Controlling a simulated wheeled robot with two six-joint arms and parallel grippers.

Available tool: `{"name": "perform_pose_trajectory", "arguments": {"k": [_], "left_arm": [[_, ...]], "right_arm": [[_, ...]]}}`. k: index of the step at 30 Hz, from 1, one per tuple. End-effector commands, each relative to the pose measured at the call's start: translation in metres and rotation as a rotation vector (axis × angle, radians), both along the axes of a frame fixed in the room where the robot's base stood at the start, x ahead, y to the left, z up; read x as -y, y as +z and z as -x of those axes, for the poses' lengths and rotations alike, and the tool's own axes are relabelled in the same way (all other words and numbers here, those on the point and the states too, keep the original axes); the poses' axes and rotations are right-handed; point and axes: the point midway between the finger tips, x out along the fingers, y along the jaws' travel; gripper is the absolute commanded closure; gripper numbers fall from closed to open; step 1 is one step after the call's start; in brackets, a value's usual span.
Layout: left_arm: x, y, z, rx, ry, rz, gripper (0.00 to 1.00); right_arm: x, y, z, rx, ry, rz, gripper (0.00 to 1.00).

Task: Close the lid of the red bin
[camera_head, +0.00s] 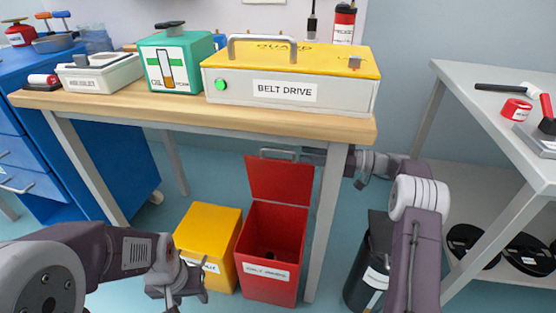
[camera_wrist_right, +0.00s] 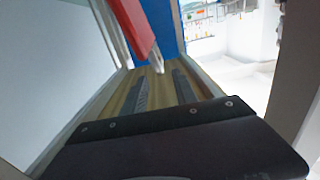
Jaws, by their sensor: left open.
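The red bin (camera_head: 270,255) stands on the floor under the workbench. My left gripper (camera_head: 188,298) is open and empty in front of the yellow bin.
A yellow bin (camera_head: 207,235) stands left of the red bin. A black bin (camera_head: 368,268) is right of the table leg (camera_head: 327,225). The workbench (camera_head: 180,112) overhangs the bins and carries a belt drive box (camera_head: 285,92). A grey table (camera_head: 480,130) stands at the right.

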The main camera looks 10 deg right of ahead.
Motion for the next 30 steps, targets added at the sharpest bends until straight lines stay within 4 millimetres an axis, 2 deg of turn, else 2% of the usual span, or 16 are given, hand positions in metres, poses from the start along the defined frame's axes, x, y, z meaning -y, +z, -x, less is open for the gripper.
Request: {"name": "perform_pose_trajectory", "arguments": {"k": [5,12,18,28,29,30], "left_arm": [[0.000,-0.003,0.000,0.000,0.000,0.000,0.51],[0.000,-0.029,0.000,0.000,0.000,0.000,0.51],[0.000,-0.040,0.000,0.000,0.000,0.000,0.51],[0.000,-0.040,0.000,0.000,0.000,0.000,0.51],[0.000,-0.040,0.000,0.000,0.000,0.000,0.51],[0.000,-0.040,0.000,0.000,0.000,0.000,0.51]], "right_arm": [[-0.005,-0.001,-0.002,0.001,0.001,0.000,0.66],[-0.051,-0.004,-0.015,0.002,0.005,0.001,0.66],[-0.080,-0.002,-0.025,0.001,0.002,0.000,0.66],[-0.087,0.001,-0.028,0.000,0.000,0.000,0.66],[-0.087,0.001,-0.028,0.000,0.000,0.000,0.71],[-0.087,0.001,-0.028,0.000,0.000,0.000,0.82]]}}
